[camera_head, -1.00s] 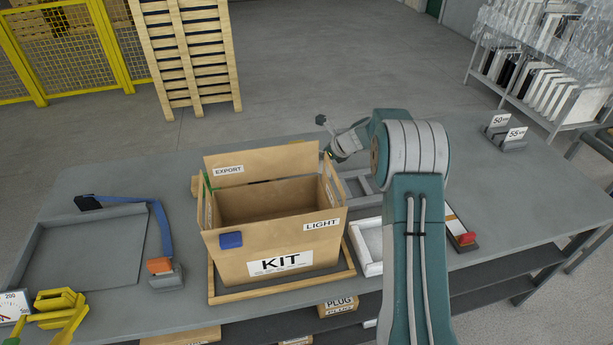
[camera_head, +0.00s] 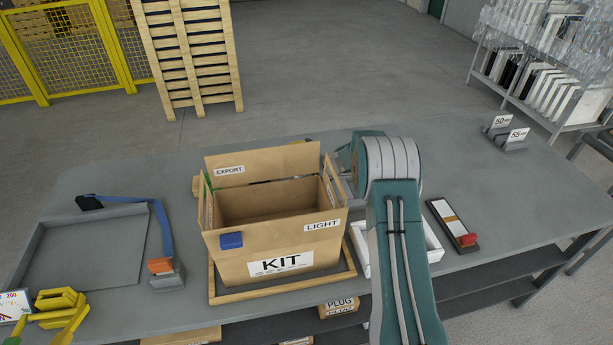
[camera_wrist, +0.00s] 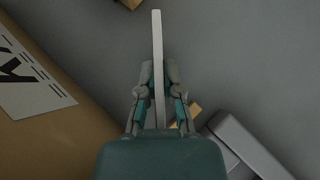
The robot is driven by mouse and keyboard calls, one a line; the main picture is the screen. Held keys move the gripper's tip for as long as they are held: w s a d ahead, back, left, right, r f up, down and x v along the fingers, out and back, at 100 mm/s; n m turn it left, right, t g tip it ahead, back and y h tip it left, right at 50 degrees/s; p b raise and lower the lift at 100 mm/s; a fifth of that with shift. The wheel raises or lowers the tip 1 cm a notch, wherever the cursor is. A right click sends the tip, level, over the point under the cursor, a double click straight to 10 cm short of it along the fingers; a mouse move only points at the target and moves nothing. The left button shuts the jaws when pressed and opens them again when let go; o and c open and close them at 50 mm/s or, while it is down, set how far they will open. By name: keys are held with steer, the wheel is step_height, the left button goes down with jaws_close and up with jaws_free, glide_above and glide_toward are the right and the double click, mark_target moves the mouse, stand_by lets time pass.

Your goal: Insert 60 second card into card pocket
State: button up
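In the wrist view my gripper (camera_wrist: 158,88) is shut on a thin pale card (camera_wrist: 157,40), seen edge-on and pointing away from the fingers. Its printing cannot be read. In the head view the gripper and card are hidden behind the open cardboard box marked KIT (camera_head: 225,262) and my own arm. In the wrist view a cardboard side with a white printed label (camera_wrist: 25,85) lies left of the gripper, apart from the card. I cannot make out a card pocket. Two upright cards, 50 (camera_head: 502,121) and 55 (camera_head: 518,136), stand in holders at the table's back right.
The box stands in a wooden frame (camera_head: 285,294). A white tray (camera_head: 432,238) is partly behind my arm, with a dark block with a red end (camera_head: 466,240) to its right. A grey tray (camera_head: 85,250) and a blue-strapped tool (camera_head: 163,245) are left. The table's right side is mostly clear.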

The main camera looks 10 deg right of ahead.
steer(key=o, duration=0.4)
